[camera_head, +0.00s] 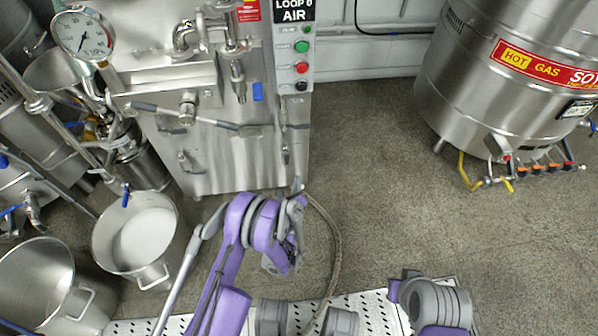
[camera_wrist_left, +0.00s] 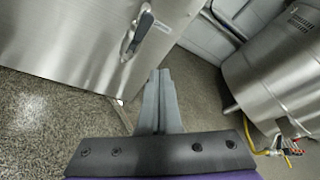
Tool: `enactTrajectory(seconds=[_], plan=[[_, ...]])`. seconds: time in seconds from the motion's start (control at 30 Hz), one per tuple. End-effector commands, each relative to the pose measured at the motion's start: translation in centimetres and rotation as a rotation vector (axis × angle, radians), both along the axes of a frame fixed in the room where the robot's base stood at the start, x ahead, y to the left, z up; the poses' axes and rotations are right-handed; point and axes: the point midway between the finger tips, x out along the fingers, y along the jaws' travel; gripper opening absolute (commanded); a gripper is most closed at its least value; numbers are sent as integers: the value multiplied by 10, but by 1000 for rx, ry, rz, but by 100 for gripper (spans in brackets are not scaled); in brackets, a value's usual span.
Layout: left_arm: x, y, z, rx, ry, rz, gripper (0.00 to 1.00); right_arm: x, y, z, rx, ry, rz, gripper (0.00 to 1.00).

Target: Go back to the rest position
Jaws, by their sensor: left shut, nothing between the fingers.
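My purple left arm rises from the bottom of the head view and bends in front of the steel cabinet. My left gripper (camera_head: 297,188) is at its far end, near the cabinet's lower right corner. In the left wrist view its grey fingers (camera_wrist_left: 160,80) are together with nothing between them. They point past the cabinet's side, over open floor. Contact with the cabinet cannot be made out. Part of my right arm shows at the bottom right of the head view; its gripper is not in view.
The steel cabinet (camera_head: 215,160) with levers and a gauge (camera_head: 83,35) stands ahead. Two steel pots, one with white contents (camera_head: 148,235) and one beside it (camera_head: 38,280), are at left. A steel tank (camera_head: 480,80) stands at right. The floor (camera_head: 390,190) between is clear except for a hose (camera_head: 338,245).

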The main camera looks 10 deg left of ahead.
Motion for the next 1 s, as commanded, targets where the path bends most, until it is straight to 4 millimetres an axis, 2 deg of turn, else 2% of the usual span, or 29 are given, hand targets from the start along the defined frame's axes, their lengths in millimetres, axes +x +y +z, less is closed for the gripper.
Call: enactTrajectory(seconds=[0.17,0.73,0.87,1.0], plan=[[-7,0,0,0,0,0,0,0,0,1,0,0,0,0],[-6,1,4,-12,2,7,0,0,0,1,0,0,0,0],[0,13,28,-96,12,66,0,0,0,1,0,0,0,0],[2,37,77,-284,35,198,0,0,0,1,0,0,0,0]])
